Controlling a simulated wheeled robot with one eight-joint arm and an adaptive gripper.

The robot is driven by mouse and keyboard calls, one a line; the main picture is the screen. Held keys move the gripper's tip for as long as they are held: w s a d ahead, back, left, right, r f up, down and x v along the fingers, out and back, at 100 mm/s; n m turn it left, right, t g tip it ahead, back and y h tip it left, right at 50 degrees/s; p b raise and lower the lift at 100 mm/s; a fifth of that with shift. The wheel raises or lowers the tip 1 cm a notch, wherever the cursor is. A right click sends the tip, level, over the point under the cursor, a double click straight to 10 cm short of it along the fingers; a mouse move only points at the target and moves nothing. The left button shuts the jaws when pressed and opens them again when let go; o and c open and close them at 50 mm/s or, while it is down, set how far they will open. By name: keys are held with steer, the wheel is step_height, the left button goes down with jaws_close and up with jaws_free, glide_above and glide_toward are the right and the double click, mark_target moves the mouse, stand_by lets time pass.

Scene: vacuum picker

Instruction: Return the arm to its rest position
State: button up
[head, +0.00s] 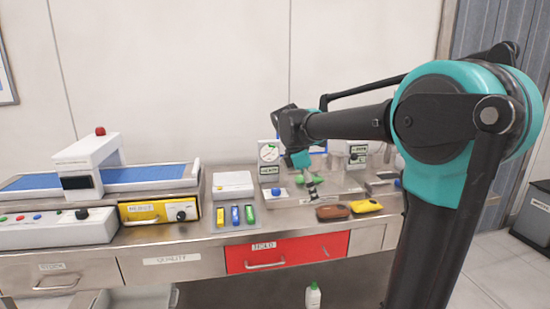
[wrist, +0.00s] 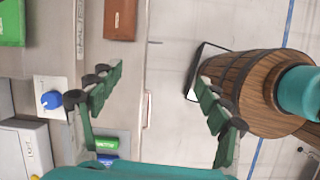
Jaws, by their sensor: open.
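My arm reaches out over the counter from the right in the head view, bent and not folded in. My gripper (head: 309,180) hangs from the wrist near the counter's middle, small and partly unclear there. In the wrist view my gripper (wrist: 160,75) is open, with its two green fingers wide apart. Nothing is held between them; the counter's front edge and the floor show in the gap.
The counter (head: 150,238) carries a blue-belted machine (head: 145,177) at left, and colored pieces (head: 235,215). A brown block (head: 333,212) and yellow item (head: 367,206) lie at right. Below are a red drawer (head: 290,252) and a bottle (head: 313,296). Space above the counter's left is clear.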

steer(key=s+d+f+m+t+y, duration=0.1)
steer(key=s+d+f+m+y, duration=0.1)
steer(key=s+f+m, duration=0.7)
steer(key=s+d+f+m+t+y, duration=0.2)
steer(key=s+d+f+m, duration=0.3)
steer(key=s+f+m, duration=0.4)
step_height(320, 180, down, 4)
steer(key=shift+s+d+f+m, duration=0.25)
steer(key=shift+s+m, duration=0.15)
steer(key=shift+s, duration=0.6)
